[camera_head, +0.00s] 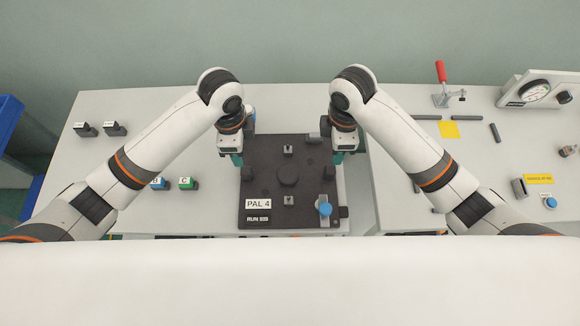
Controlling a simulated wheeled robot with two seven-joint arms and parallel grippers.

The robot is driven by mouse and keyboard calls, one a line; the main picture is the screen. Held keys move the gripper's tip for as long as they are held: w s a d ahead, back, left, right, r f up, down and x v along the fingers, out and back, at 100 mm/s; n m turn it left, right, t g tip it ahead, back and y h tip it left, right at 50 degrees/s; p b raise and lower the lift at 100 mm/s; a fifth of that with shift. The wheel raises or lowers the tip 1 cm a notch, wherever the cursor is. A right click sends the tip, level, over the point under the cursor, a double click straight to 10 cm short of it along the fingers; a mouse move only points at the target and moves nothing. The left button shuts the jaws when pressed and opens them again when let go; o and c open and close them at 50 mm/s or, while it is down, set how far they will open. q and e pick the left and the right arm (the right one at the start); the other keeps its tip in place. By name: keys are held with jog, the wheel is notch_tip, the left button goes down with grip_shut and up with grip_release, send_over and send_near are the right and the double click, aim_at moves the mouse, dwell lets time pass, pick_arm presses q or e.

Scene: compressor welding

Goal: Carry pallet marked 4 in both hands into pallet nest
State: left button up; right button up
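The pallet marked PAL 4 (268,188) is a dark square plate, lying flat in the middle of the head view. It carries a round dark disc, small grey blocks and a blue knob (325,209). My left gripper (237,159) is at the pallet's upper left edge, and my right gripper (338,158) is at its upper right edge. Both point down, with teal fingertips beside dark blocks near the edges. The gap between the fingers is hidden, so I cannot tell whether either grips the pallet. I cannot make out a separate pallet nest.
Blue and green blocks (187,183) sit left of the pallet, and two dark blocks (115,129) stand farther left. Blue shelving stands far left.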

aim_at(244, 170)
pick_arm(q)
jog(key=f, duration=0.7)
jog(key=s+f, duration=0.1)
jog(key=f, duration=0.3)
jog(key=shift+f, duration=0.35)
pick_arm(e)
jog(key=f, duration=0.7)
jog(key=s+f, duration=0.1)
jog(key=f, duration=0.3)
jog(key=shift+f, duration=0.35)
pick_arm(q)
grip_shut()
pick_arm(e)
grip_shut()
pick_arm(q)
jog(key=shift+w+r, duration=0.1)
pick_arm(e)
jog(key=shift+w+r, duration=0.1)
jog(key=shift+w, duration=0.05)
